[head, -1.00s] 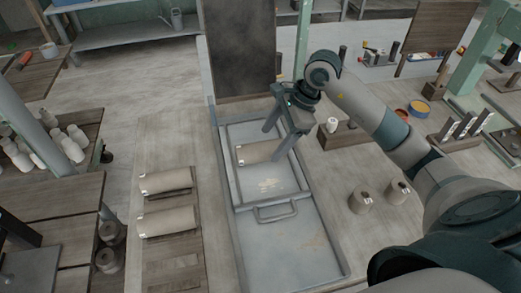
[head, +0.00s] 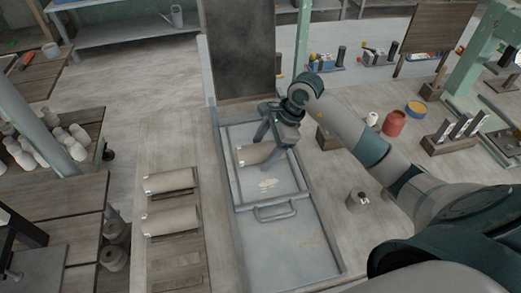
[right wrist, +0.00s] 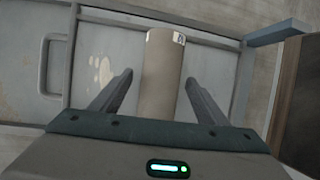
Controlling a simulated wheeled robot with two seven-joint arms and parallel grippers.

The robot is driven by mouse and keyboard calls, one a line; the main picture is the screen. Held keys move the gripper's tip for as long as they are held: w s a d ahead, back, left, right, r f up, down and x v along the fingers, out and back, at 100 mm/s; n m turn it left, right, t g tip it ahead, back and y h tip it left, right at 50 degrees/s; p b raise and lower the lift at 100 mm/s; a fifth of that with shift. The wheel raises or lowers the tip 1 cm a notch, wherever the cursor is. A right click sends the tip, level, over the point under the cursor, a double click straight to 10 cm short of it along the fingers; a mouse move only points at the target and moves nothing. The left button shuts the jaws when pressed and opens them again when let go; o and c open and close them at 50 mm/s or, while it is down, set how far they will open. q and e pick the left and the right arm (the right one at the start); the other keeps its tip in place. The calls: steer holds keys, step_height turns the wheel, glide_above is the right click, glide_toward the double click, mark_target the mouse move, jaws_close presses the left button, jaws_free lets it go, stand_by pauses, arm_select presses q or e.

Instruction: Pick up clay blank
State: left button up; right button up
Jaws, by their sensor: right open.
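A grey-beige cylindrical clay blank (head: 256,154) lies on its side in the far section of a grey metal tray (head: 298,239). My right gripper (head: 268,151) is open above it, and its fingers partly cover the blank in the head view. In the right wrist view the blank (right wrist: 165,57), with a small white label at its far end, lies between the two spread fingers (right wrist: 158,80). A gap shows on each side. Two similar rolls (head: 168,181) (head: 170,219) lie on wooden boards left of the tray. My left gripper is not in view.
A dark upright board (head: 240,50) stands behind the tray. A grey cylinder (head: 357,201), a red pot (head: 394,123) and a wooden tool block (head: 450,140) stand to the right. The tray's near section is bare.

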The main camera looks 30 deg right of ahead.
mark_target(261, 145)
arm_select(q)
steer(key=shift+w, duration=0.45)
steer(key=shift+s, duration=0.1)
arm_select(e)
steer(key=c, duration=1.6)
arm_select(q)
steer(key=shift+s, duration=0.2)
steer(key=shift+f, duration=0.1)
arm_select(e)
steer(key=shift+w+r, duration=0.1)
steer(key=shift+r, duration=0.1)
